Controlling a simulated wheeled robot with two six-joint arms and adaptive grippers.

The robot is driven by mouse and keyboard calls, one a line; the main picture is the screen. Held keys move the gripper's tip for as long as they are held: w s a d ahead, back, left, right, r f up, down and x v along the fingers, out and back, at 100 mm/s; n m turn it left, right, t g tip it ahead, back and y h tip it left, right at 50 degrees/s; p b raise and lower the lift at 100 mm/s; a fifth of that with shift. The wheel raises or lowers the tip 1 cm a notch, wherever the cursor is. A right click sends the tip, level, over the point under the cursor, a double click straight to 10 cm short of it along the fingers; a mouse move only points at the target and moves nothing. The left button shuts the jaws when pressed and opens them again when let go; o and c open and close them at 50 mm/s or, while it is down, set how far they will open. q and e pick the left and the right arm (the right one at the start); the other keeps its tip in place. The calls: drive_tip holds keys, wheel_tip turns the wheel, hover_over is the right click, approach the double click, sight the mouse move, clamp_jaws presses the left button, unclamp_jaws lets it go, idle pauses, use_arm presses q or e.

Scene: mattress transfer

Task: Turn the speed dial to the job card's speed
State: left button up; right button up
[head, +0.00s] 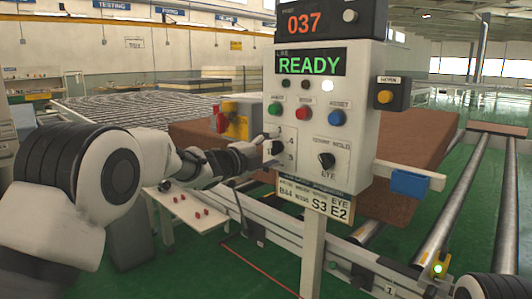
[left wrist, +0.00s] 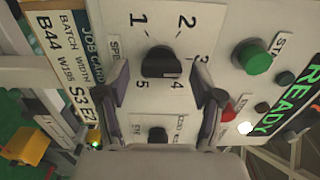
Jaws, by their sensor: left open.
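The speed dial (head: 277,147) is a black knob on the left part of the white control panel, and it shows in the left wrist view (left wrist: 160,62) ringed by printed 1, 2, 4 and 5. My left gripper (head: 266,146) is open in front of the dial. In the left wrist view its fingers (left wrist: 167,85) stand either side of the dial, not visibly touching it. My right gripper is out of view.
The panel also carries a second dial (head: 327,161), green (head: 275,109), red (head: 300,113) and blue (head: 336,118) buttons, and a green READY display (head: 311,65). A yellow button box (head: 391,94) is mounted at its right. A brown mattress (head: 415,150) lies behind. Rollers (head: 455,190) run at right.

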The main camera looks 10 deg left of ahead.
use_arm(q)
drive_tip(key=v, duration=1.2)
drive_tip(key=shift+d, duration=0.1)
